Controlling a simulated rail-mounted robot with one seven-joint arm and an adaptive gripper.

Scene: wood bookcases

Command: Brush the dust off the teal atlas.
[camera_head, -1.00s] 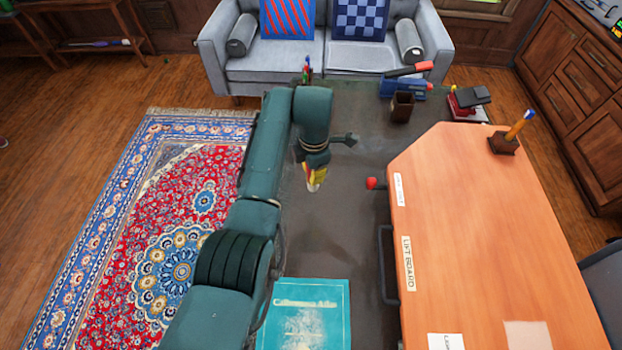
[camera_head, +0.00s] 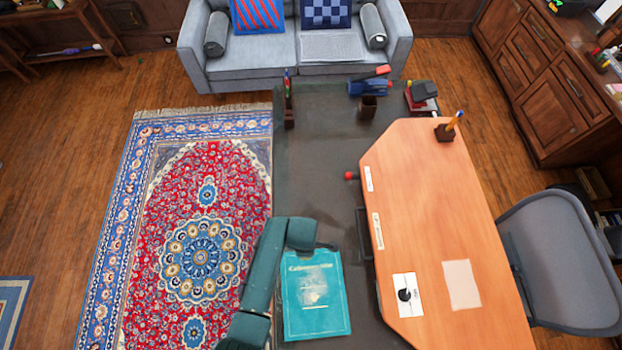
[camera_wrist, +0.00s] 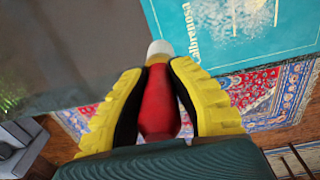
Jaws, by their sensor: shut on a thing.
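The teal atlas (camera_head: 330,310) lies flat on the dark desk top, with pale lettering and a whitish dusty patch (camera_head: 312,289) near its middle. Its corner and white streaks also show in the wrist view (camera_wrist: 215,55). My gripper (camera_wrist: 157,76) has yellow ribbed fingers and is shut on a red-handled brush (camera_wrist: 159,105) with a whitish tip. In the wrist view the tip appears beside the atlas's edge; I cannot tell its height or whether it touches. In the head view my arm hides the gripper and brush near the atlas's top left corner.
The dark desk top (camera_head: 315,170) is mostly clear beyond the atlas. A pen holder (camera_head: 289,118) and a brown cup (camera_head: 367,108) stand farther back.

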